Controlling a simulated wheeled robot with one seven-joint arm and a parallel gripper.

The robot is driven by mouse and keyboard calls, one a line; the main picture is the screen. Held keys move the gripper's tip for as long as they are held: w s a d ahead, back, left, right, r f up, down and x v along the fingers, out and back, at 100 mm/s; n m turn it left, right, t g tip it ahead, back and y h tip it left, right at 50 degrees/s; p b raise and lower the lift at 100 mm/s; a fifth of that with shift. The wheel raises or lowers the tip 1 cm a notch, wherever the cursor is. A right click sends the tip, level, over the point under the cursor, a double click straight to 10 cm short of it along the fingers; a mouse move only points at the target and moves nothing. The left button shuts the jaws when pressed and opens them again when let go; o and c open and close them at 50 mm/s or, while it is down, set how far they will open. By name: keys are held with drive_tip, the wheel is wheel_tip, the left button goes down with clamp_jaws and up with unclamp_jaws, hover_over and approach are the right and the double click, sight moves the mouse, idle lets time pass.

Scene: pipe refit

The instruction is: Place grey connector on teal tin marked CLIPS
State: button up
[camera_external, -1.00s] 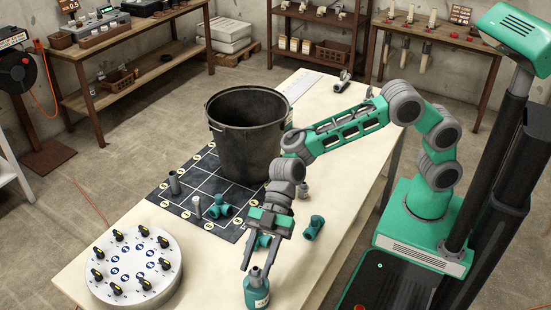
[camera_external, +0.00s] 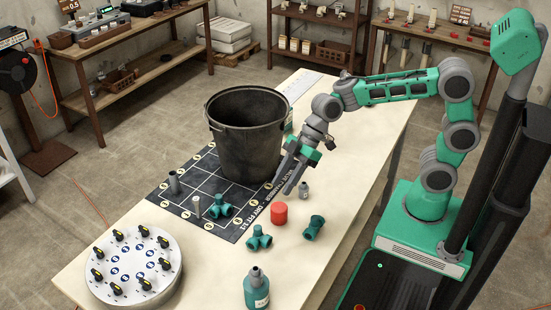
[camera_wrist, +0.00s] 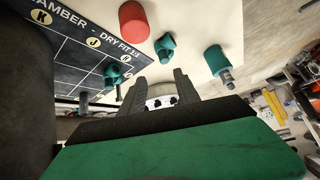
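The teal tin (camera_external: 257,292) stands at the near end of the table, with a pale label whose lettering is too small to read. The grey connector (camera_external: 256,273) stands upright on its top; tin (camera_wrist: 213,58) and connector (camera_wrist: 226,74) also show in the wrist view, touching. My gripper (camera_external: 284,190) is well away from them, further back, above the table beside the black bucket. Its fingers (camera_wrist: 160,85) are apart, and I see nothing held between them.
A large black bucket (camera_external: 220,138) stands on the dark grid mat (camera_external: 190,207). A white dial disc (camera_external: 133,272) occupies the near left.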

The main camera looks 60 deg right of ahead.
drive_tip(key=s+d+f+m+h, duration=0.2)
drive_tip(key=s+d+m, duration=0.1)
drive_tip(key=d, duration=0.6)
drive_tip(key=s+d+f+m+h, duration=0.3)
drive_tip(key=s+d+m, duration=0.1)
drive_tip(key=d, duration=0.6)
drive_tip(key=s+d+f+m+h, duration=0.2)
drive_tip(key=s+d+m, duration=0.2)
drive_tip(key=d, duration=0.5)
drive_tip(key=shift+s+d+f+m+h, duration=0.15)
drive_tip(key=shift+s+d+m+h, duration=0.15)
drive_tip(key=shift+m, duration=0.3)
